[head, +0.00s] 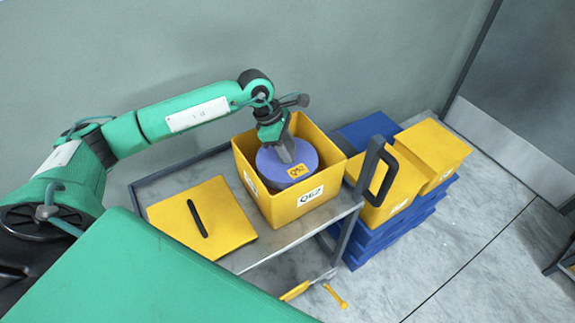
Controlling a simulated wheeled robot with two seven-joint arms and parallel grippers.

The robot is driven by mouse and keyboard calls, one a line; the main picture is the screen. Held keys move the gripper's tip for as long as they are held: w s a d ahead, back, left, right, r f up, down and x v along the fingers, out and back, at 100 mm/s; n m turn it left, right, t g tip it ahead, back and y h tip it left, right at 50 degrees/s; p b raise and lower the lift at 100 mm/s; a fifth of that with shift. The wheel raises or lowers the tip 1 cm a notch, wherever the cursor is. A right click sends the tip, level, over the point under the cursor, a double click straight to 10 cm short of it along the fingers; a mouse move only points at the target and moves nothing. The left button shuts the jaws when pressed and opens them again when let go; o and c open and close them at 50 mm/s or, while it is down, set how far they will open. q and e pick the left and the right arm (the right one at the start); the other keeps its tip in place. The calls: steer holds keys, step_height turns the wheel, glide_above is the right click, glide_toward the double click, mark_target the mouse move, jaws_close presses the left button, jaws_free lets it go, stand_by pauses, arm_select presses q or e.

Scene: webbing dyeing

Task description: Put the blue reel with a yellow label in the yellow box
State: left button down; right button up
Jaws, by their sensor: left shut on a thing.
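The blue reel (272,166) has a yellow label on its face and shows inside the mouth of the open yellow box (258,194). The box stands on a grey metal cart and has a white label on its front. My left gripper (286,152) points down into the box and is shut on the reel near its middle. The reel's lower part is hidden by the box's front wall, so I cannot tell if it touches the bottom. My right gripper is not in view.
A yellow lid (222,222) with a black handle lies on the cart (292,240), left of the box. Other yellow boxes (432,150) stand on blue crates (372,240) at the right. A black cart handle (378,172) rises beside the box. The wall is close behind.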

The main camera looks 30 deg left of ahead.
mark_target(287, 167)
arm_select(q)
step_height(287, 167, down, 4)
steer(key=shift+w+r, duration=0.1)
steer(key=shift+f, duration=0.5)
step_height(287, 167, down, 3)
steer(key=shift+f+p, duration=0.15)
steer(key=shift+p, duration=0.35)
steer(key=shift+f, duration=0.1)
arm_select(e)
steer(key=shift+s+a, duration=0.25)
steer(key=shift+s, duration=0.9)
arm_select(q)
steer(key=shift+f, duration=0.1)
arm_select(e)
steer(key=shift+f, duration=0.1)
